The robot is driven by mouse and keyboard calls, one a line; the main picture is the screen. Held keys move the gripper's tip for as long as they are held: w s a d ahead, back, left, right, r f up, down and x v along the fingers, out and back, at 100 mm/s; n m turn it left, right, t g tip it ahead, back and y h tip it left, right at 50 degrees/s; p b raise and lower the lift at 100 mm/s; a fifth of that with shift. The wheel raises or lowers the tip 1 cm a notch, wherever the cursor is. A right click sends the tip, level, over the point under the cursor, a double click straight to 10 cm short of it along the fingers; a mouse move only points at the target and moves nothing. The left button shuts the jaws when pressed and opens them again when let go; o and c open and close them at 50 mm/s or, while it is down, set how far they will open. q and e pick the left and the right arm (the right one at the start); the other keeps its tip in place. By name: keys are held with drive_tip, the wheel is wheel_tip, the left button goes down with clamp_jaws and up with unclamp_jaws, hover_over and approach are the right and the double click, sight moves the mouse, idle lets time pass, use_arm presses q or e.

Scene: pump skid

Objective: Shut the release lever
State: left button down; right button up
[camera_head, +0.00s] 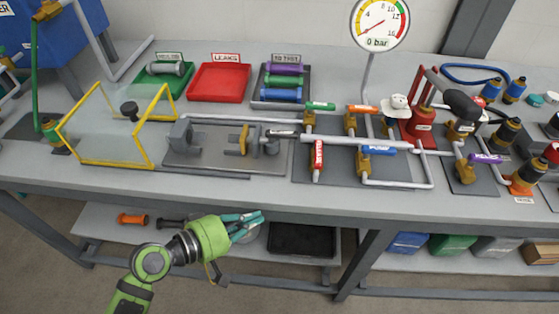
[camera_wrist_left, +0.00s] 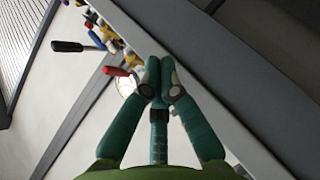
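The release lever (camera_head: 318,160) is a red handle with white lettering on the pump skid's base plate. It points towards the table's front edge, at an angle to the long grey pipe behind it. My left gripper (camera_head: 257,222), green with teal fingers, is in front of the table edge, left of the lever and apart from it. In the left wrist view its fingertips (camera_wrist_left: 161,72) meet with nothing between them. A red handle (camera_wrist_left: 116,71) and a black handle (camera_wrist_left: 70,47) stick out beyond the fingers there. My right gripper is not in view.
A blue handle (camera_head: 380,150) sits right of the lever. A clamp fixture (camera_head: 205,145) and a yellow-framed clear guard (camera_head: 118,125) stand to the left. Red (camera_head: 219,82) and green trays are at the back. The table's front edge (camera_head: 250,205) lies beside my gripper.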

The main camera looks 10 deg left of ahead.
sight(318, 156)
use_arm(q)
drive_tip(key=w+a+r+n+t+h, duration=0.2)
drive_tip(key=w+r+n+t, duration=0.1)
drive_tip(key=r, duration=0.5)
drive_tip(key=shift+w+r+n, duration=0.15)
drive_tip(key=shift+w+n, duration=0.1)
drive_tip(key=shift+n, duration=0.45)
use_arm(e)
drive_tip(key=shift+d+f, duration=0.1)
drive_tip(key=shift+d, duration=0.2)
use_arm(q)
drive_tip(key=p+x, duration=0.1)
drive_tip(key=x, duration=0.2)
drive_tip(key=p+x, duration=0.1)
drive_tip(key=x, duration=0.3)
drive_tip(key=p+x, duration=0.1)
drive_tip(key=x, duration=0.2)
drive_tip(key=shift+w+d+r+p, duration=0.1)
drive_tip(key=shift+w+r+p, duration=0.05)
drive_tip(key=shift+r+p, duration=0.2)
drive_tip(key=shift+d+f+p, duration=0.15)
drive_tip(key=shift+d+p, duration=0.4)
drive_tip(key=shift+d, duration=0.65)
drive_tip(key=shift+d+f, duration=0.1)
drive_tip(key=shift+d, duration=0.5)
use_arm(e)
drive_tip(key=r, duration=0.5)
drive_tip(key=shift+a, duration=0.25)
